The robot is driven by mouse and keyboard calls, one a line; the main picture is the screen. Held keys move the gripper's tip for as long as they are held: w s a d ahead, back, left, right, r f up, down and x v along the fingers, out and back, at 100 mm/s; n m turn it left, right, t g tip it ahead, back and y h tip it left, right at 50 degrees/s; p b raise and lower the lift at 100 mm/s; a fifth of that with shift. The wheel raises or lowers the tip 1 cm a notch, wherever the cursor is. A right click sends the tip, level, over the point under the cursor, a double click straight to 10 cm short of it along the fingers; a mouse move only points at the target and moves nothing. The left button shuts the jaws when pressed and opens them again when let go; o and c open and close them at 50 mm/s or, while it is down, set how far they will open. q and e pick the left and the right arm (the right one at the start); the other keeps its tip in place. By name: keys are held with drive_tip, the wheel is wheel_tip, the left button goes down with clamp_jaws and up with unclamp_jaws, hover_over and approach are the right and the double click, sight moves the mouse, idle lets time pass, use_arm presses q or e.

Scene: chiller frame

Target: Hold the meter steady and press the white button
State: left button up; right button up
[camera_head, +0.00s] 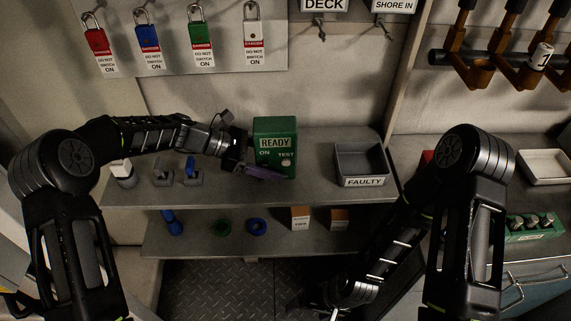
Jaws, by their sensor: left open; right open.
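The meter is a green box (275,135) standing upright on the upper grey shelf, with a screen reading READY and the labels ON and TEST. The white button (286,162) is on its front, at the lower right under TEST. My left gripper (245,165) is open at the meter's left side, by its lower front. A purple part shows across the meter's lower front edge. I cannot tell whether the gripper touches the meter. My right gripper (325,305) is low at the bottom of the view, well below the shelves, and its fingers are dark and hard to make out.
A grey tray labelled FAULTY (362,180) stands right of the meter. Small valves (190,172) stand to the left. Rings and small boxes (300,217) lie on the lower shelf (185,240). Padlocks with tags (147,38) hang above. A white tray (543,166) is at right.

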use_arm(q)
drive_tip(key=shift+c, duration=0.2)
drive_tip(key=c, duration=0.8)
use_arm(e)
clamp_jaws()
idle(0.4)
idle(0.9)
